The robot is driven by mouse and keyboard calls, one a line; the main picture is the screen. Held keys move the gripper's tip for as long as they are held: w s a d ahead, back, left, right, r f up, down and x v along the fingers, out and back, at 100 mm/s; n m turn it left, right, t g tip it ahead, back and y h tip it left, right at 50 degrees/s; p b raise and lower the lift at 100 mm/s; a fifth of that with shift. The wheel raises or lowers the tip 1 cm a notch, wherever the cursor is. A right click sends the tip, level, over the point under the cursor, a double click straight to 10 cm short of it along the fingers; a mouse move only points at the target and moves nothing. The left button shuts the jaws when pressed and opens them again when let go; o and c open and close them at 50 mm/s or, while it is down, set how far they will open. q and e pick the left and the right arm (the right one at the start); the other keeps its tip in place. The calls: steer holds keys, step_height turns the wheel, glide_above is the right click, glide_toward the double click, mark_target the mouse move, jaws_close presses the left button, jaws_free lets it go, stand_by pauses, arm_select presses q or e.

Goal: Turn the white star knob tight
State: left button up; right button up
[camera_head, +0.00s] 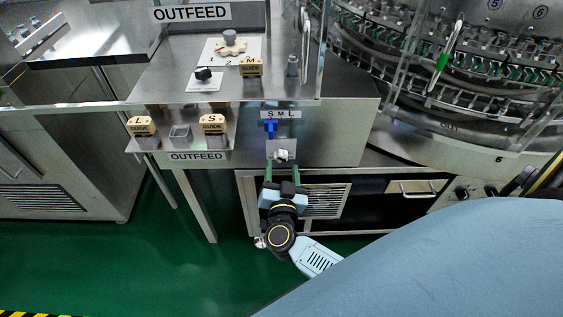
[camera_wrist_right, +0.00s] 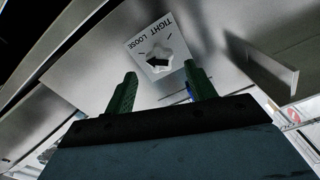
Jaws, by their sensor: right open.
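The white star knob (camera_head: 283,155) sits on a small pale plate on the machine's front panel, below the S M L label. In the right wrist view the knob (camera_wrist_right: 160,58) is on a plate marked TIGHT and LOOSE, which appears upside down. My right gripper (camera_head: 282,168) is open, with its two green fingers pointing at the panel. In the wrist view its fingertips (camera_wrist_right: 162,74) are spread to either side below the knob, and I see no contact. The knob's exact setting is too small to read. My left gripper is not in view.
A blue pointer (camera_head: 270,126) is just above the knob plate. The outfeed shelf (camera_head: 180,98) with guide blocks and knobs juts out at the left. A metal flange (camera_wrist_right: 262,68) stands out right of the knob in the wrist view. Green floor lies below.

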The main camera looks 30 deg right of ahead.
mark_target(282, 158)
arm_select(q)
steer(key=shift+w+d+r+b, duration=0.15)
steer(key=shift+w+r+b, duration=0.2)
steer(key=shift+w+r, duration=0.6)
arm_select(e)
steer(key=shift+x, duration=1.95)
steer(key=shift+c, duration=0.2)
steer(key=c, duration=0.9)
